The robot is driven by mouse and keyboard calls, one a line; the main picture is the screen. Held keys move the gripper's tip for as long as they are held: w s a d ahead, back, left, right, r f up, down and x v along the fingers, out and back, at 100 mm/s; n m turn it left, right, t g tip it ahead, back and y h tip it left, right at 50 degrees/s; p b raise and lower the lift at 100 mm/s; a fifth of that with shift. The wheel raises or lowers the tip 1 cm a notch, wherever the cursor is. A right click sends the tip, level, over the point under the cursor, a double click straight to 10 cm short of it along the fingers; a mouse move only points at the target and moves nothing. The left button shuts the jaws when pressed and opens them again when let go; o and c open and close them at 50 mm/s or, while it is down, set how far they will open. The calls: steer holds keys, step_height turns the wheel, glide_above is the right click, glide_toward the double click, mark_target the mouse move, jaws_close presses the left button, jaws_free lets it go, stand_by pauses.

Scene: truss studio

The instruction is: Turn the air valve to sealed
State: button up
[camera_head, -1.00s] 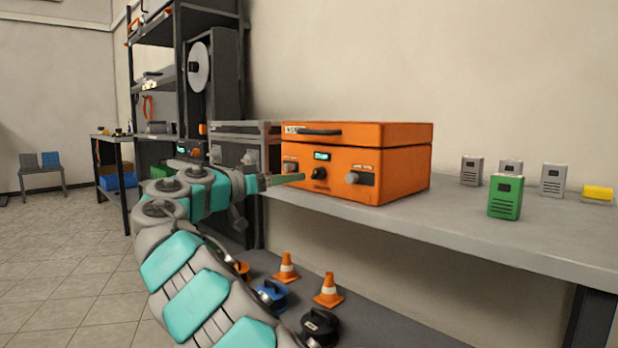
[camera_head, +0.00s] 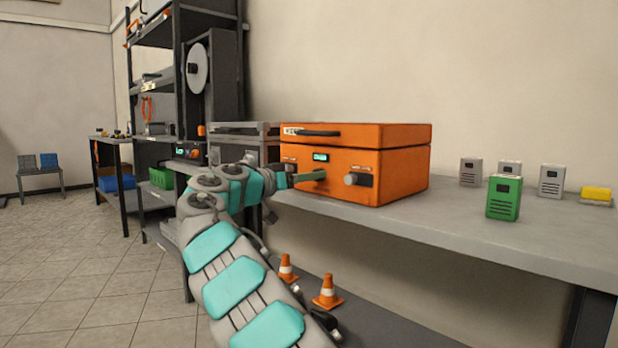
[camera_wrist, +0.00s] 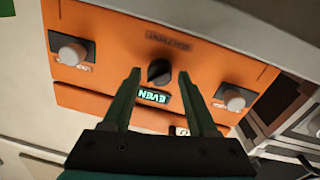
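An orange case (camera_head: 400,180) sits on the bench, its front panel facing my gripper. In the wrist view the panel (camera_wrist: 105,40) appears upside down. It has a black knob (camera_wrist: 159,72) in the middle, a lit display reading "EVEN" (camera_wrist: 153,97), and a pale round knob on each side (camera_wrist: 72,55) (camera_wrist: 234,100). Their labels are too small to read, so I cannot tell which is the air valve. My gripper (camera_head: 320,175) is open and empty. Its fingertips (camera_wrist: 159,76) lie either side of the black knob; contact is not clear. In the head view my gripper hides that knob.
A grey case (camera_head: 240,132) stands left of the orange one. A green box (camera_head: 504,198), several grey boxes (camera_head: 471,172) and a yellow block (camera_head: 597,195) stand on the bench (camera_head: 450,225) to the right. Orange cones (camera_head: 327,293) stand below the bench.

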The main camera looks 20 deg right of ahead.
jaws_close()
stand_by(0.5)
steer(key=shift+s+f+n+t+p, duration=0.1)
steer(key=shift+n+t+p, duration=0.2)
steer(key=shift+n+p, duration=4)
steer(key=shift+n+t+p, duration=0.3)
steer(key=shift+n+p, duration=3.15)
steer(key=shift+n, duration=1.55)
steer(key=shift+o, duration=1.2)
jaws_free()
